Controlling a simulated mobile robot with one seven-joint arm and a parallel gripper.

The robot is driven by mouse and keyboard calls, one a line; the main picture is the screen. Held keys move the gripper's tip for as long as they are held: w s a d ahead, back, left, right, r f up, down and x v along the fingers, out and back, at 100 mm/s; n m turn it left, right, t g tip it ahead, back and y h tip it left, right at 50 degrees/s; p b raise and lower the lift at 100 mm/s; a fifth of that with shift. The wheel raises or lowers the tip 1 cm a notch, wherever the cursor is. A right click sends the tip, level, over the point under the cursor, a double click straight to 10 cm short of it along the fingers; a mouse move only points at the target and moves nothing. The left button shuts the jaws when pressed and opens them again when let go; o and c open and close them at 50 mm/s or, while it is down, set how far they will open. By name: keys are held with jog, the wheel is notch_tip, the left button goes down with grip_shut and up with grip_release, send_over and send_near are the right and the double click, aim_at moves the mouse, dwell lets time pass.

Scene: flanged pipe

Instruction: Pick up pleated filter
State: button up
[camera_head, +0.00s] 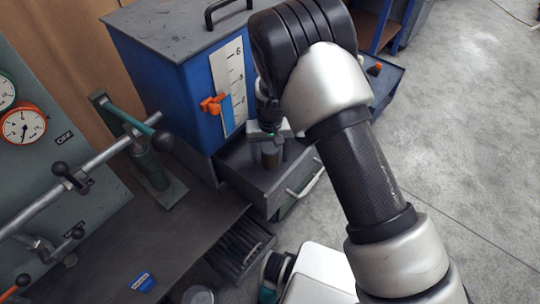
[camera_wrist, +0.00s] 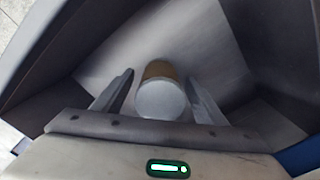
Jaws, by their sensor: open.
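The pleated filter (camera_wrist: 161,98) is a short cylinder with a pale round end and a tan side. In the wrist view it lies between the two fingers of my gripper (camera_wrist: 160,76), with a gap showing on at least the left side. My gripper is open; whether a finger touches the filter on the right is unclear. In the head view the filter (camera_head: 270,158) stands upright in an open grey drawer (camera_head: 294,192), just under my gripper (camera_head: 267,135). My arm hides part of this area, and the pleats are too small to make out.
A blue tank (camera_head: 180,85) with a level scale and an orange clamp (camera_head: 212,104) stands close behind the drawer. A green hand pump (camera_head: 152,170) and a panel with gauges (camera_head: 23,126) are at left. Drawer walls surround my gripper closely. The floor at right is clear.

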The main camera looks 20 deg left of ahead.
jog(key=c, duration=1.2)
jog(key=shift+r, duration=0.1)
